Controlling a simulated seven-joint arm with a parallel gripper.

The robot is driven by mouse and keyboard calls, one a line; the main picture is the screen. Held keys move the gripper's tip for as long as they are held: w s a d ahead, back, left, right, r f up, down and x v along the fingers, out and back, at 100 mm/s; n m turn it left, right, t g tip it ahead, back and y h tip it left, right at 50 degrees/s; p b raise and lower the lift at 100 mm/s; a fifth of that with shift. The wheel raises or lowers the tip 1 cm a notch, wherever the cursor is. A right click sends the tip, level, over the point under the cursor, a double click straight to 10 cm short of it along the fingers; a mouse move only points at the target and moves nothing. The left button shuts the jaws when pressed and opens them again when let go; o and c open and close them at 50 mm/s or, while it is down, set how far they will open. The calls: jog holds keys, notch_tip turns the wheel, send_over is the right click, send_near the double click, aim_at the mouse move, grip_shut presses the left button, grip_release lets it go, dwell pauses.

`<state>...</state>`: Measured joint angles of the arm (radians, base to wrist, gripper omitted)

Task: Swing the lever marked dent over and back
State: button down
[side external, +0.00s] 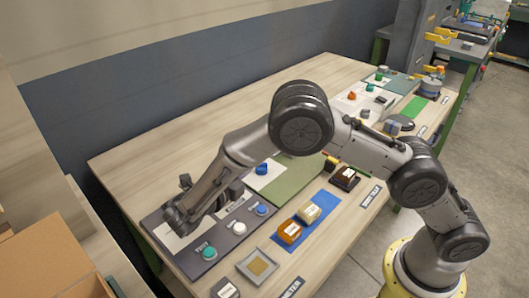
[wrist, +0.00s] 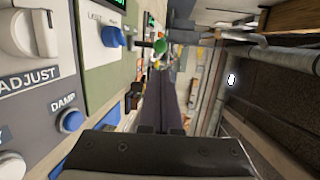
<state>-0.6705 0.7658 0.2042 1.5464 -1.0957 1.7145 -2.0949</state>
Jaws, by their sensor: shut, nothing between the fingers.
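I cannot make out a lever marked dent in either view; no label that I can read says dent. My gripper (wrist: 166,80) is shut and empty in the wrist view, its dark fingers together and reaching out along the row of panels. In the side view my own arm covers part of the near grey panel (side external: 155,221) and most of the hand. In the wrist view a white knob (wrist: 36,32) stands above the word ADJUST, left of the fingers and apart from them. A blue button (wrist: 71,121) is labelled DAMP.
Teal (side external: 209,253), white (side external: 239,228) and blue (side external: 261,209) buttons line the panel's front edge. A blue mat (side external: 317,235) holds small labelled blocks. A blue knob (wrist: 113,37) stands on a white plate farther along. The table (side external: 130,165) behind the panels is bare.

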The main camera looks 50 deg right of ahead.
jog(key=x, duration=1.3)
jog(key=shift+d, duration=0.15)
jog(key=shift+r, duration=0.1)
jog(key=d+y, duration=0.1)
jog(key=y, duration=0.1)
jog(key=d+r+y, duration=0.1)
jog(key=y, duration=0.1)
jog(key=d+r+m+y, duration=0.1)
jog(key=d, duration=0.1)
jog(key=shift+r+y, duration=0.25)
jog(key=shift+y, duration=0.15)
jog(key=shift+d+g, duration=0.3)
jog(key=shift+d, duration=0.15)
jog(key=d, duration=0.3)
jog(key=shift+d+r, duration=0.1)
jog(key=shift+r, duration=1.05)
